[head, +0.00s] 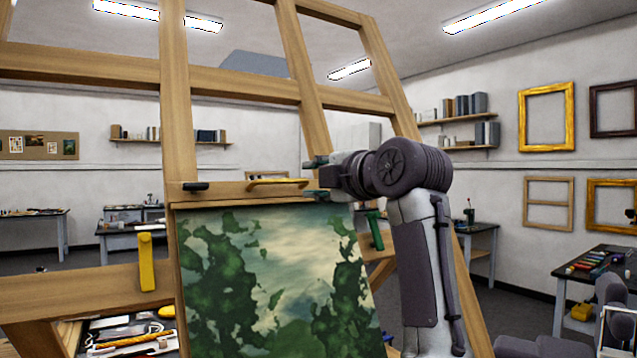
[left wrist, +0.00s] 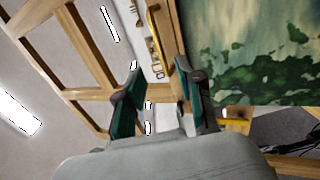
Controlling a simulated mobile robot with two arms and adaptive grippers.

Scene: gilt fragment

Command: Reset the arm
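My left gripper (head: 314,178) is at the top right of the painting (head: 270,285), in front of the wooden easel, with its fingers pointing left. In the left wrist view its two dark green fingers (left wrist: 162,72) are spread apart with nothing between them. My right gripper is not seen in either view.
The wooden easel (head: 175,100) fills the left and middle. A yellow clamp (head: 147,262) is on its lower left bar. A cluttered tray (head: 130,345) is at the bottom left. A table with paints (head: 600,262) stands at the right. Gilt frames (head: 547,88) hang on the right wall.

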